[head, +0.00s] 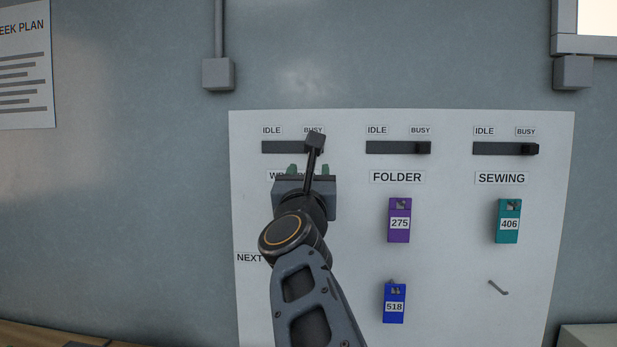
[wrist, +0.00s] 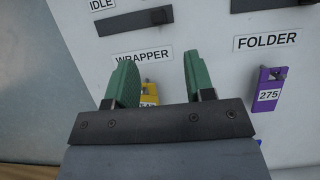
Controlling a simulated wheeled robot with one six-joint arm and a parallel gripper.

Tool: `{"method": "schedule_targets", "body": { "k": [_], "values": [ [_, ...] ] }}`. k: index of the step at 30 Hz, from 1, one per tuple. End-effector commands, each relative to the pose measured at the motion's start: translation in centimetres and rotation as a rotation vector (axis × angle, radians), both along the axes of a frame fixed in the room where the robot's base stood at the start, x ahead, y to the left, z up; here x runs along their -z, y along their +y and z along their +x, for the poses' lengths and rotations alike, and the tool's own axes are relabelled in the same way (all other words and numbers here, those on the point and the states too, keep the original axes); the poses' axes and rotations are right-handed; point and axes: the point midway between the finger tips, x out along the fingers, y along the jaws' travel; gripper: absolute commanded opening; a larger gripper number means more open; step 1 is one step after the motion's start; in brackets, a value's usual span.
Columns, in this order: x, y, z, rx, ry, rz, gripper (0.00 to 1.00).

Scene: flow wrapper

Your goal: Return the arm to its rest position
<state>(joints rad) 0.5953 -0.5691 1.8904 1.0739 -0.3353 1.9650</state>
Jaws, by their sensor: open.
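My gripper (head: 308,171) is raised in front of the left column of a white wall board (head: 450,270) in the head view. In the wrist view its two green fingers (wrist: 158,82) stand apart with nothing held between them. Behind them, a yellow tag (wrist: 149,93) hangs below the WRAPPER label (wrist: 143,55), partly hidden by the fingers. My gripper and arm cover most of this column in the head view. Whether the fingers touch the board cannot be told.
The board has slider switches, with the FOLDER slider (head: 398,147) and SEWING slider (head: 505,149) at BUSY. A purple tag 275 (head: 399,220), teal tag 406 (head: 508,221) and blue tag 518 (head: 394,303) hang there. An empty peg (head: 498,287) sticks out lower right.

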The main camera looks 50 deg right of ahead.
Motion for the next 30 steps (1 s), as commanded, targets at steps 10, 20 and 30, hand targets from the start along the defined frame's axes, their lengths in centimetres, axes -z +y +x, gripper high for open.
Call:
{"method": "schedule_targets", "body": {
  "k": [10, 20, 30],
  "values": [
    [0.0, 0.0, 0.1, -0.001, 0.003, -0.001, 0.49],
    [8.8, 5.6, 8.0, -0.182, 0.638, -0.381, 0.49],
    [31.6, 19.2, 10.0, -0.769, 1.539, -1.630, 0.49]
  ]
}}
